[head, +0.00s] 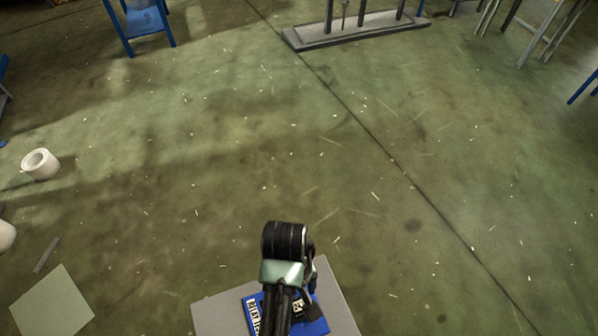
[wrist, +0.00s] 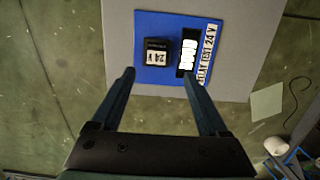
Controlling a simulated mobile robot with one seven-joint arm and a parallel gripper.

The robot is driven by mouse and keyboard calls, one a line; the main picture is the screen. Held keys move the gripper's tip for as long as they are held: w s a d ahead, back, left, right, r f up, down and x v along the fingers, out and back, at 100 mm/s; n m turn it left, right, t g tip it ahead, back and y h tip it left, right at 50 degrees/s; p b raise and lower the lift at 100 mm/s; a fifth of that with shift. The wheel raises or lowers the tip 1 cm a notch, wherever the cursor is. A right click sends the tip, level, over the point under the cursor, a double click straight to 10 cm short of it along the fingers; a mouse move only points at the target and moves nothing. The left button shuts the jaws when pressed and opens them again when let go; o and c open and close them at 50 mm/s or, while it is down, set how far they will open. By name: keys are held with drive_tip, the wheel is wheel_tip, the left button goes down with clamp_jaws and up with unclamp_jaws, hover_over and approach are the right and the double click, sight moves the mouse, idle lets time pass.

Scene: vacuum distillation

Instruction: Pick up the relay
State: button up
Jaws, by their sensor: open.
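The relay (wrist: 157,52) is a small black block with a white "24 V" label. It sits on a blue panel (wrist: 150,23) marked "RELAY TEST 24 V". In the wrist view my gripper (wrist: 158,74) is open, its two fingertips apart on either side just below the relay in the picture, with nothing between them. The right fingertip overlaps the lower end of a dark slot with a bright display (wrist: 189,56) beside the relay. In the head view the relay (head: 299,305) shows partly, next to my arm, which hides the slot.
The panel lies on a grey stand top (head: 212,312). Open green floor surrounds it. White rolls (head: 40,164), a pale sheet (head: 52,300) and a thin bar (head: 46,255) lie at left. A grey base with posts (head: 350,30) stands at the back.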

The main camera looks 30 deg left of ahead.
drive_tip(key=f, duration=0.2)
drive_tip(key=d+f, duration=0.1)
drive_tip(key=f, duration=0.5)
drive_tip(key=shift+s+d+f+p, duration=0.2)
drive_tip(key=shift+d+f+p, duration=0.05)
drive_tip(key=shift+p, duration=0.1)
clamp_jaws()
